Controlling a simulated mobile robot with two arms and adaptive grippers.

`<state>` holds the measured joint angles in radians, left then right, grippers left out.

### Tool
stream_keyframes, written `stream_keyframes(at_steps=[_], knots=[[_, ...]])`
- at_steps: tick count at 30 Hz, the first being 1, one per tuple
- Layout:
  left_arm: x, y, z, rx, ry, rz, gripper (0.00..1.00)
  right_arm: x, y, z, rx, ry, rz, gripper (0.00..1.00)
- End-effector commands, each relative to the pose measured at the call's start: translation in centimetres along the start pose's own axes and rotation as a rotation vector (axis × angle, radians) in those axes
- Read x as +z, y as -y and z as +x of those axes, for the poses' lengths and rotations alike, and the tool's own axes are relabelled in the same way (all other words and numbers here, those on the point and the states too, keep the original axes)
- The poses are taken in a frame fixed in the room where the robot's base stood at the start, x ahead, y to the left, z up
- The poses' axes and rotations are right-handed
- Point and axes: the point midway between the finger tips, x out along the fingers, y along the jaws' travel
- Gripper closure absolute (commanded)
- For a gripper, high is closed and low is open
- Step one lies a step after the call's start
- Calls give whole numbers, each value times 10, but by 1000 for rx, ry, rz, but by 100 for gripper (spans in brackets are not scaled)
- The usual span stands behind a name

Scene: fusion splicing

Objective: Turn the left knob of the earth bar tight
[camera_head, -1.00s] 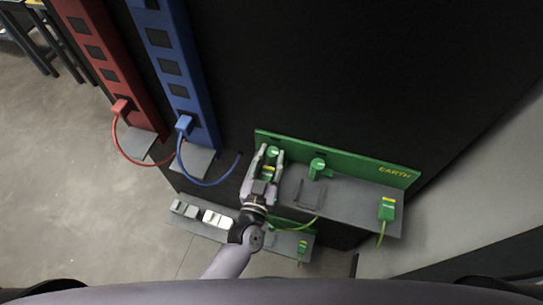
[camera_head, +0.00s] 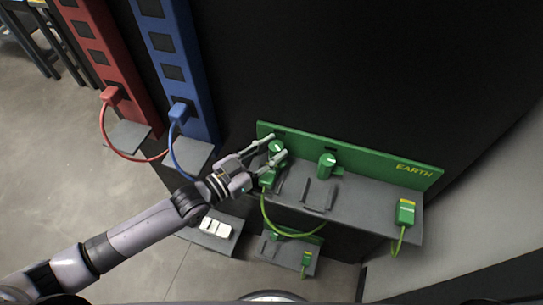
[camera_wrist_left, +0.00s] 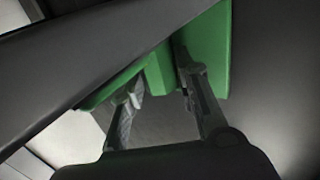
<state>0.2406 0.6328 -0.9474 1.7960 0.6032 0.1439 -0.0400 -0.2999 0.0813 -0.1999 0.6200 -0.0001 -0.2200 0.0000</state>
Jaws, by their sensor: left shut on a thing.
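The green earth bar (camera_head: 370,163) stands along the back of a grey shelf, with "EARTH" at its right end. Its left knob (camera_head: 276,147) is a round green knob with a white mark on top. My left gripper (camera_head: 279,148) reaches in from the left and is shut on this knob, one finger on each side. In the left wrist view, my left gripper (camera_wrist_left: 158,82) has green material between its fingers, and dark parts hide much of the bar. A green connector (camera_head: 268,178) with a green cable sits just below the left knob. My right gripper is not in view.
The right knob (camera_head: 327,160) stands apart on the bar. Red (camera_head: 105,60) and blue (camera_head: 180,70) bars with plugged cables stand at left. White blocks (camera_head: 215,227) lie on a lower shelf.

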Motion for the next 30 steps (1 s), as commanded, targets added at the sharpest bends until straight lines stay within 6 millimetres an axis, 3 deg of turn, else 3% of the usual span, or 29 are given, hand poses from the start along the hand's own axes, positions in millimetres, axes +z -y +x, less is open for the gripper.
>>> stream_keyframes(at_steps=[17,18,27,30], knots=[[0,0,0,25,1,-3,99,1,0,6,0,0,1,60],[0,0,0,25,1,-3,70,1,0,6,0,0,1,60],[0,0,0,24,0,-1,50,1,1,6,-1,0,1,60],[0,1,0,24,0,-1,50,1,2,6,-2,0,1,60]])
